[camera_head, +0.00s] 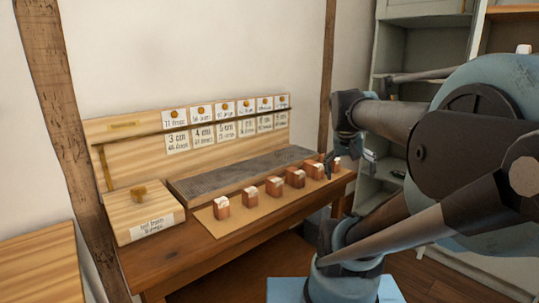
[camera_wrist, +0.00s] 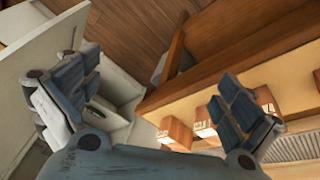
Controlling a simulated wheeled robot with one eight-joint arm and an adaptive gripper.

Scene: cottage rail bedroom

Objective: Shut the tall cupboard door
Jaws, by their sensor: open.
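The tall cupboard (camera_head: 421,38) is grey-green and stands at the right in the head view. Its front shows open shelves, and my arm covers much of it. I cannot clearly make out its door in the head view. In the wrist view, a pale flat panel (camera_wrist: 22,62) at the upper left may be the door, beside pale shelf-like surfaces (camera_wrist: 118,130). My gripper (camera_wrist: 155,76) is open, with its two fingers wide apart and nothing between them. In the head view it hangs near the right end of the wooden table, left of the cupboard.
A wooden table (camera_head: 190,270) stands against the wall. It carries a row of small reddish blocks (camera_head: 249,198), a lidded wooden box (camera_head: 143,212) and a board with labelled cards (camera_head: 198,112). A timber post (camera_head: 327,75) rises behind. Some wooden floor (camera_head: 420,280) shows at lower right.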

